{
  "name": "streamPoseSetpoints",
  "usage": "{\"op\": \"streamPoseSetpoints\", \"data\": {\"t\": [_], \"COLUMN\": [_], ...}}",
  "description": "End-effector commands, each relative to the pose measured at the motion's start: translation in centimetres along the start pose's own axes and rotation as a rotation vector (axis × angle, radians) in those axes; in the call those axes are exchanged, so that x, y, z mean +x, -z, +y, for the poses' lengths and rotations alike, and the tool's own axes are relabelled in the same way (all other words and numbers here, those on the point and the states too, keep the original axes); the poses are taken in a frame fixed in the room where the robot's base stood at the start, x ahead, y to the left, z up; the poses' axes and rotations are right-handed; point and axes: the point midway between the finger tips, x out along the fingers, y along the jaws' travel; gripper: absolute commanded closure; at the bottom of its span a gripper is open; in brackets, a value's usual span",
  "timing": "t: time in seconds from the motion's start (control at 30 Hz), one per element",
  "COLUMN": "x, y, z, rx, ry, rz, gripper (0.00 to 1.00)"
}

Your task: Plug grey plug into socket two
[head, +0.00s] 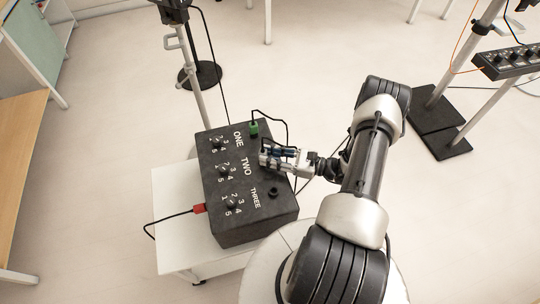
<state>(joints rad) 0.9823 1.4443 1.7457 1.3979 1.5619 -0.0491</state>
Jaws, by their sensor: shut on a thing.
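The black box (215,190) has sockets and dials marked ONE, TWO and THREE in white. My gripper (265,158) is over the box's right side, at the socket beside TWO, which it hides. It is shut on what looks like the grey plug, mostly hidden between the fingers. I cannot tell whether the plug is in the socket or just above it. A black cable loops near the gripper. A green plug (253,128) sits at socket ONE. Socket three (273,192) shows as an empty dark round fitting.
A red plug (199,208) with a black cable is at the box's left side. The box stands on a white table (172,190). Stands with dark bases (200,75) are behind it and at the right (440,128). A wooden bench (18,170) is far left.

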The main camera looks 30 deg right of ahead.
Motion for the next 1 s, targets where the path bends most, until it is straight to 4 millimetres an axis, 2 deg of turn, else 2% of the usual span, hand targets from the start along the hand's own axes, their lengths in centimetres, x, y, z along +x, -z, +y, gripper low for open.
{"op": "streamPoseSetpoints", "data": {"t": [0.67,0.7,1.0], "x": [0.0,0.0,0.01], "y": [0.52,0.54,0.64], "z": [0.02,0.03,0.13], "rx": [0.001,0.001,0.003], "ry": [0.0,0.0,-0.002], "rz": [0.003,0.003,0.005], "gripper": [0.99,0.74,0.54]}}
